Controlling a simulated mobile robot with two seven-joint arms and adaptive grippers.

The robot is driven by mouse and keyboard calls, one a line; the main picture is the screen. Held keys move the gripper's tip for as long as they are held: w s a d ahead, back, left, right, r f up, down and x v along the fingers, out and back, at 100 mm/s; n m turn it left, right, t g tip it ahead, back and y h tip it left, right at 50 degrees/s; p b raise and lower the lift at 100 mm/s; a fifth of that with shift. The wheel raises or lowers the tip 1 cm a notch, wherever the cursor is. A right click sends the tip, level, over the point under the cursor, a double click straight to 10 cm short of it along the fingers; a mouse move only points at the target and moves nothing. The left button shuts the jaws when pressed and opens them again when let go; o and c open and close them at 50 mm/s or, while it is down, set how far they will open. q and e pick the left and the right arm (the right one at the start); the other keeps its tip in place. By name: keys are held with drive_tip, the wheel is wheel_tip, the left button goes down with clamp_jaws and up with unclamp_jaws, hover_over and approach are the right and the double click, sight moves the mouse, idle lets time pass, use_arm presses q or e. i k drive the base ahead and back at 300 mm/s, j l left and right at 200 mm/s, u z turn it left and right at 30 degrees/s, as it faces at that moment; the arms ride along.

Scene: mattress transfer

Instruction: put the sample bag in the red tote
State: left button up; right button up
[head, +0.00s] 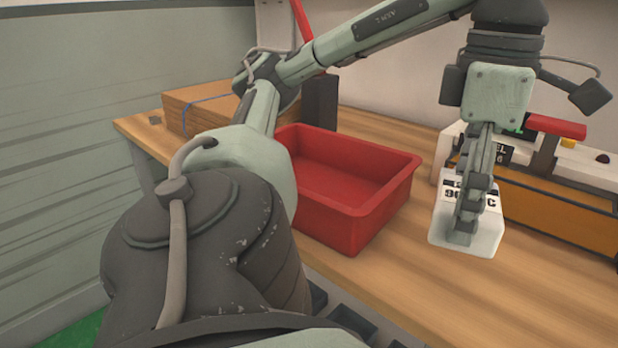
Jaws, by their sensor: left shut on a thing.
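The sample bag (485,235) is a small white block-like bag with dark printing, at the right of the wooden bench. My left gripper (466,232) points down over it and is shut on it, covering part of the print. I cannot tell whether the bag touches the bench or hangs just above it. The red tote (378,226) stands on the bench to the left of the bag, open at the top. The part of its inside that I see is empty. My left arm hides its left end. My right gripper is not in view.
A sealing machine-like device (570,220) with an orange-brown front and red handle stands close behind and right of the bag. Flat brown cardboard (185,112) lies at the bench's far left. The wooden bench (400,270) is clear between tote and bag.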

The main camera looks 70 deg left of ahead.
sight(318, 180)
drive_tip(key=k+j, duration=0.1)
drive_tip(key=j, duration=0.35)
drive_tip(key=k+j, duration=0.1)
drive_tip(key=j, duration=0.8)
drive_tip(key=k+u, duration=0.05)
drive_tip(key=k, duration=0.05)
